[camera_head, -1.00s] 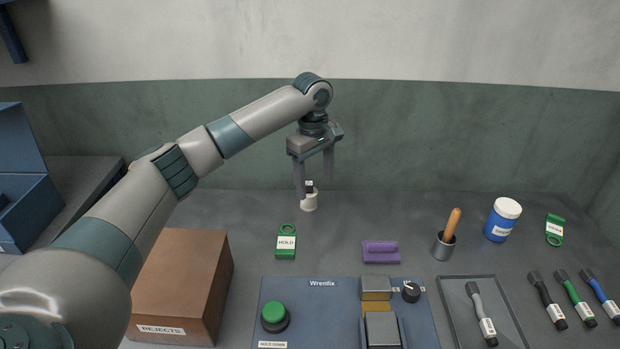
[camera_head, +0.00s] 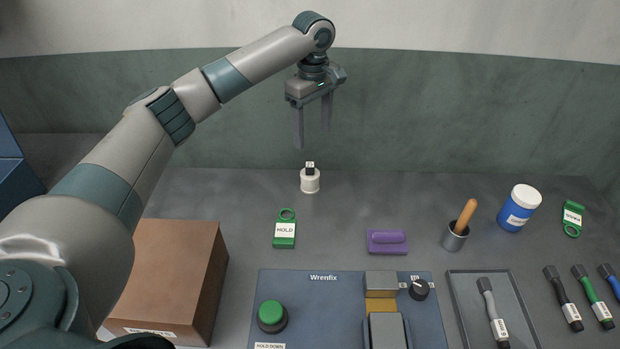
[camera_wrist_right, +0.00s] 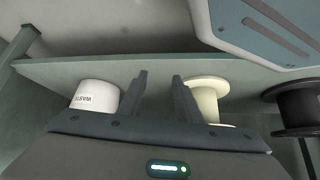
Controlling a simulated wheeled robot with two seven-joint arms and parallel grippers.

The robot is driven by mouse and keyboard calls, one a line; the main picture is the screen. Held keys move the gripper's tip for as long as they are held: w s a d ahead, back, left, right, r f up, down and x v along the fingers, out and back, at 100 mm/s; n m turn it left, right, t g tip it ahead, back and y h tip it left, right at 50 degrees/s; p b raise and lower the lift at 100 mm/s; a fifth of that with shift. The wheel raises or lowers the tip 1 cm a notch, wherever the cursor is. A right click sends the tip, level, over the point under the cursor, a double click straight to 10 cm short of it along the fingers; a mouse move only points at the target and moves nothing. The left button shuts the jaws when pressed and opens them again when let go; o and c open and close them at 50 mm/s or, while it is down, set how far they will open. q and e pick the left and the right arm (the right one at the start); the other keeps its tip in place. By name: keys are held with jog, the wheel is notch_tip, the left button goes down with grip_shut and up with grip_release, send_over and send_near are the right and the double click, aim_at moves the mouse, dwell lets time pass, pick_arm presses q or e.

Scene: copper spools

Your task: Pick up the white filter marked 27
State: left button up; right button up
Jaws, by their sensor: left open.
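A small white round piece with a dark top bearing a white label (camera_head: 310,181) stands upright at the back middle of the table in the head view. Its label is too small to read, so I cannot tell whether it says 27. My left gripper (camera_head: 312,139) points down above and behind it in the picture, with fingers apart and nothing between them. The fingertips do not touch the piece. My right gripper (camera_wrist_right: 158,95) shows only in the right wrist view, with its fingers apart and the gap empty.
A green HOLD tag (camera_head: 285,229), purple block (camera_head: 387,242) and blue Wrenfix fixture (camera_head: 335,300) lie in front. A brown box (camera_head: 165,270) stands left. A cup (camera_head: 455,236), blue jar (camera_head: 518,209) and tray (camera_head: 462,310) are right. The right wrist view shows a white WASTE container (camera_wrist_right: 95,97) and spools (camera_wrist_right: 207,95).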

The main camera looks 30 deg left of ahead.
pick_arm(q)
jog(key=f, duration=0.1)
jog(key=p, duration=0.1)
send_over(311, 166)
jog(key=f, duration=0.5)
jog(key=shift+s+d+f, duration=0.1)
jog(key=shift+d+f, duration=0.1)
jog(key=shift+f, duration=0.1)
notch_tip(311, 166, down, 5)
jog(key=shift+f+p, duration=0.2)
jog(key=shift+p, duration=0.2)
jog(key=shift+f, duration=0.15)
jog(key=shift+a+f, duration=0.2)
jog(key=shift+f, duration=0.4)
jog(key=f, duration=0.2)
jog(key=f+p, duration=0.1)
jog(key=shift+w+a, duration=0.25)
jog(key=shift+w, duration=0.05)
jog(key=shift+f, duration=0.5)
pick_arm(e)
jog(key=s+d+f+g, duration=0.2)
jog(key=s+f, duration=0.1)
jog(key=s, duration=0.4)
jog(key=shift+s+d+h, duration=0.3)
jog(key=shift+s+d, duration=0.05)
